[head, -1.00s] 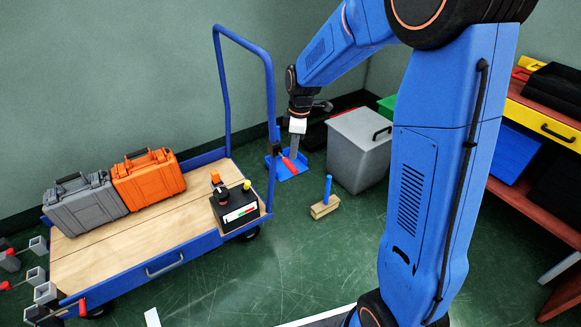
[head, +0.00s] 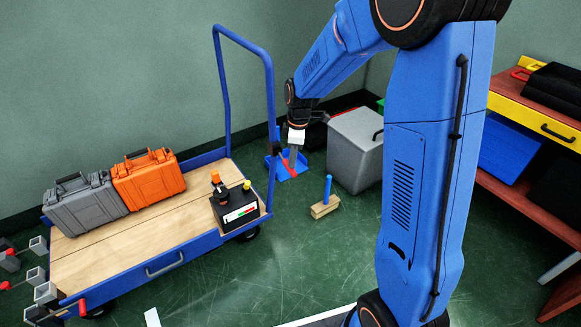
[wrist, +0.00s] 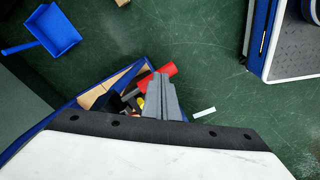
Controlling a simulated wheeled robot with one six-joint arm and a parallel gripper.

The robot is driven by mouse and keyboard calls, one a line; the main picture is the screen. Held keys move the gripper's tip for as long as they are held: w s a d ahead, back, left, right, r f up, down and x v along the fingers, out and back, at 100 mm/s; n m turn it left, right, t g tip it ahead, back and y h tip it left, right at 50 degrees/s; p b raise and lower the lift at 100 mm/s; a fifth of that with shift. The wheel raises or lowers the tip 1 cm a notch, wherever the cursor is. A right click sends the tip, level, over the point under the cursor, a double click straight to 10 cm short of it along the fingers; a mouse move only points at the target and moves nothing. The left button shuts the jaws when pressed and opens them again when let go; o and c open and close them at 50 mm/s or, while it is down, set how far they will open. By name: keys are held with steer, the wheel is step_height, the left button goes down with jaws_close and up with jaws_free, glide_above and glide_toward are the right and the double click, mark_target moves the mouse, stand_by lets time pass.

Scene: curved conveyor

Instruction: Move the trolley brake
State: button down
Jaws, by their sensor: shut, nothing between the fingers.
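The trolley (head: 130,245) has a blue frame, a wooden deck and a tall blue push handle.
A grey case (head: 85,210), an orange case (head: 148,180) and a black control box (head: 238,214) stand on the deck. A blue dustpan (head: 292,172), a brush (head: 325,205) and a grey bin (head: 355,148) are on the floor nearby. A workbench (head: 540,180) stands at right.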

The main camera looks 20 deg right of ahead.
steer(key=shift+f, duration=0.55)
steer(key=shift+r, duration=0.1)
steer(key=shift+d, duration=0.1)
steer(key=d, duration=0.1)
steer(key=s+d+r, duration=0.1)
steer(key=shift+d, duration=0.3)
step_height(320, 180, up, 17)
steer(key=d, duration=0.1)
steer(key=shift+s+d+r, duration=0.15)
steer(key=shift+s+d, duration=0.1)
steer(key=shift+d, duration=0.1)
